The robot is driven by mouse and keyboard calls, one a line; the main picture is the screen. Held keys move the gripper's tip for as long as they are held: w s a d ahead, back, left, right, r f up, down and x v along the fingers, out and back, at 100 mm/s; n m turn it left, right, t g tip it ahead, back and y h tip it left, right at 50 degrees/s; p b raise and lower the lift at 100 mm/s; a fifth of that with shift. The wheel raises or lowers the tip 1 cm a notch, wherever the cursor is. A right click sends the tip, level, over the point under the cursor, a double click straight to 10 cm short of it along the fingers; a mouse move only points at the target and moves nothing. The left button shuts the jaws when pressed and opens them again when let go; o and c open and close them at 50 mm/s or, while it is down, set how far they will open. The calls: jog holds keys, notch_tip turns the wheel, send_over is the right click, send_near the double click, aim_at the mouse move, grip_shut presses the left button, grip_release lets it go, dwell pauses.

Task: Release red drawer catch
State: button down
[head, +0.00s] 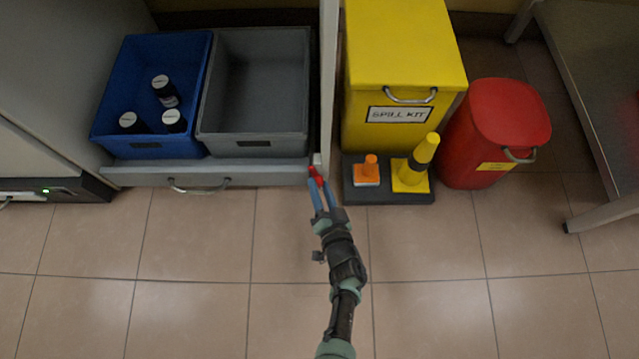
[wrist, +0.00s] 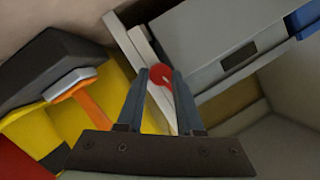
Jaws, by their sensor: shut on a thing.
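The red drawer catch (head: 315,173) is a small red knob at the right front corner of the open drawer (head: 240,172). My gripper (head: 319,186) reaches up to it from the floor side, and its fingers are shut on the catch. In the wrist view the catch shows as a round red knob (wrist: 160,74) between the two fingertips of my gripper (wrist: 161,82). The fingers hide part of its sides. The drawer is pulled out and has a metal handle (head: 199,187) on its front.
The drawer holds a blue bin (head: 112,130) with several dark white-capped bottles and an empty grey bin (head: 303,100). To the right stand a yellow spill kit box (head: 405,60), a dark mat (head: 385,198) with cones, and a red bin (head: 500,125). The tiled floor in front is clear.

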jog(key=shift+f+m+y+b, duration=0.3)
jog(key=shift+m+y, duration=0.3)
jog(key=shift+m, duration=0.4)
jog(key=shift+t, duration=0.3)
jog(key=c, duration=0.6)
grip_release()
jog(key=shift+r, duration=0.1)
jog(key=shift+o, duration=0.2)
jog(key=p+v, duration=0.5)
jog(key=v, duration=0.8)
jog(key=shift+d+r, duration=0.1)
